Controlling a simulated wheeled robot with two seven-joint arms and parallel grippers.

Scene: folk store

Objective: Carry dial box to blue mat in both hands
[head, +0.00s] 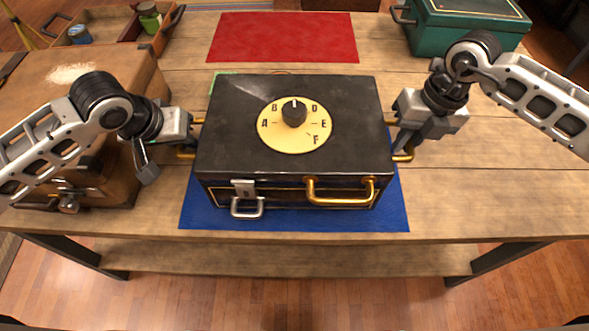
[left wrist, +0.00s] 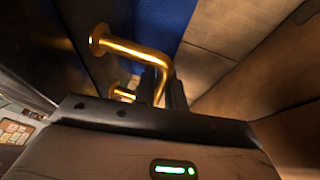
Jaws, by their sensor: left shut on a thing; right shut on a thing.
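The dial box (head: 235,130) is black with a yellow lettered dial (head: 295,125) on its lid, its knob pointing up between B and D. It is over the blue mat (head: 295,222), which shows along its front and sides; whether it touches the mat I cannot tell. My left gripper (head: 190,138) is shut on the brass handle on the box's left side; that handle (left wrist: 135,50) shows between the fingers in the left wrist view. My right gripper (head: 402,140) is shut on the right side handle. The front has a brass handle (head: 340,200) and a metal latch.
A red mat (head: 283,37) lies behind the box. A brown case (head: 85,95) stands close at left, beside my left gripper. A green box (head: 468,22) is at back right, a wooden tray (head: 112,25) with cans at back left. The table's right side is clear.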

